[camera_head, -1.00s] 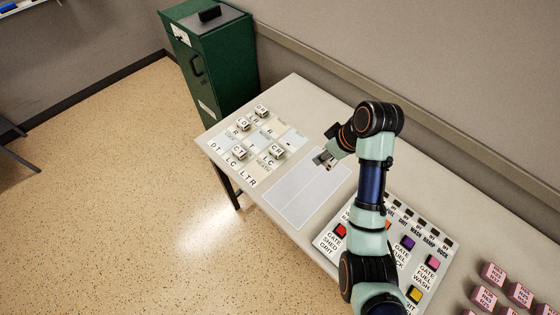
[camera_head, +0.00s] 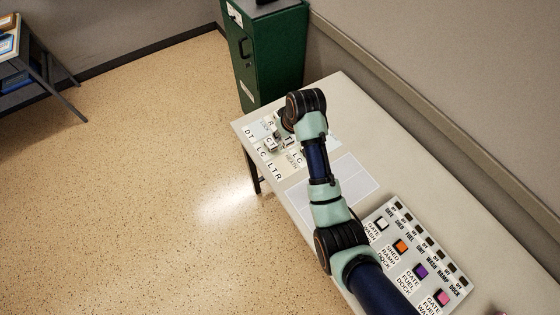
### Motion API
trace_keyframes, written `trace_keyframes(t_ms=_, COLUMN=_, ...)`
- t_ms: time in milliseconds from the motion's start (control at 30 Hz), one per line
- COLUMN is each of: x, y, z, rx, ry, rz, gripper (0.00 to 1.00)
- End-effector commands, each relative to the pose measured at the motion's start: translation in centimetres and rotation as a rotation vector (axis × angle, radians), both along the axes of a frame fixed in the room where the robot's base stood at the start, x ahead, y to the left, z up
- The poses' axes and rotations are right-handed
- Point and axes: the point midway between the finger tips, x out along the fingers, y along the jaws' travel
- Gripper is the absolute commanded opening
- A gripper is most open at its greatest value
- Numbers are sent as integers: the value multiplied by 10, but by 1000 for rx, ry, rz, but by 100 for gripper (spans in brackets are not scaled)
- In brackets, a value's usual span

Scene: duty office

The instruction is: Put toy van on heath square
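The lettered board (camera_head: 262,168) lies on the far left end of the table, with pale squares and large labels along its edges. Small print that appears to read "HEATH" marks a square (camera_head: 293,159) near its front right side. My gripper (camera_head: 287,142) is low over the middle of the board, beside this square. My wrist covers much of it, and its fingers are too small and dark to read as open or shut. I cannot make out a toy van; anything in the fingers is hidden. A white lettered block (camera_head: 269,144) stands left of the gripper.
A blank grey panel (camera_head: 345,183) lies right of the board. A panel of coloured buttons and switches (camera_head: 425,262) lies further right, close to my arm. A green cabinet (camera_head: 270,55) stands behind the table's far end, and a wall runs along the back.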

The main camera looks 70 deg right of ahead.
Motion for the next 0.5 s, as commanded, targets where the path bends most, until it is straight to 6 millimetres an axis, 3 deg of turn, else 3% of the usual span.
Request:
trace_keyframes(t_ms=33, x=-1, y=1, z=-22, rx=5, ry=4, rz=0, gripper=5)
trace_keyframes(t_ms=100, x=-1, y=1, z=-44, rx=3, ry=3, rz=-1, gripper=5)
trace_keyframes(t_ms=300, x=0, y=0, z=-102, rx=2, ry=1, rz=1, gripper=5)
trace_keyframes(t_ms=500, x=0, y=0, z=-121, rx=-1, ry=-1, rz=1, gripper=5)
